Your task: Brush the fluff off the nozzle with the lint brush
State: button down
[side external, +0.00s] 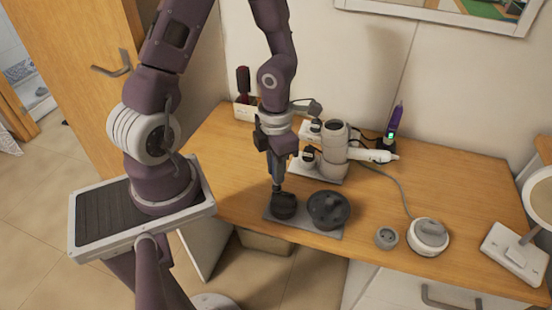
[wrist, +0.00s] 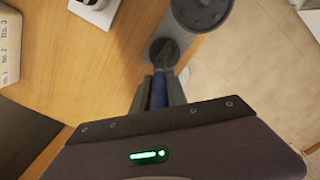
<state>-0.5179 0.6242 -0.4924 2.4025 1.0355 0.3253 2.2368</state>
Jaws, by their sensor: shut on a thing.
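My gripper (wrist: 160,88) is shut on a blue handle (wrist: 159,92), which I take to be the lint brush. In the side view my gripper (side external: 278,183) points down over the left end of a grey mat (side external: 300,232). Directly below it is a dark, rounded nozzle-like piece (side external: 284,207), also seen in the wrist view (wrist: 164,52). The handle's lower end meets this piece or hangs just above it; contact is unclear. A larger dark round attachment (side external: 329,210) sits beside it on the mat. The brush's head is not distinct, and I cannot make out any fluff.
Behind the mat stands a grey-white dryer-like appliance (side external: 335,145) with a white handle. A purple device (side external: 394,122) with a green light is behind it. A small grey round item (side external: 386,238) and a white corded device (side external: 428,236) lie right of the mat. The wooden top's left part is clear.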

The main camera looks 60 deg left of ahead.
jog(key=shift+w+d+f, duration=0.15)
jog(key=shift+w+d, duration=0.1)
jog(key=shift+w, duration=0.05)
jog(key=shift+w+d, duration=1.75)
jog(key=shift+d, duration=0.05)
jog(key=shift+s+a+f, duration=0.2)
jog(key=shift+s+a, duration=1.75)
jog(key=shift+a, duration=0.05)
notch_tip(320, 180, up, 2)
jog(key=shift+s+a+r, duration=0.1)
jog(key=shift+r, duration=3.05)
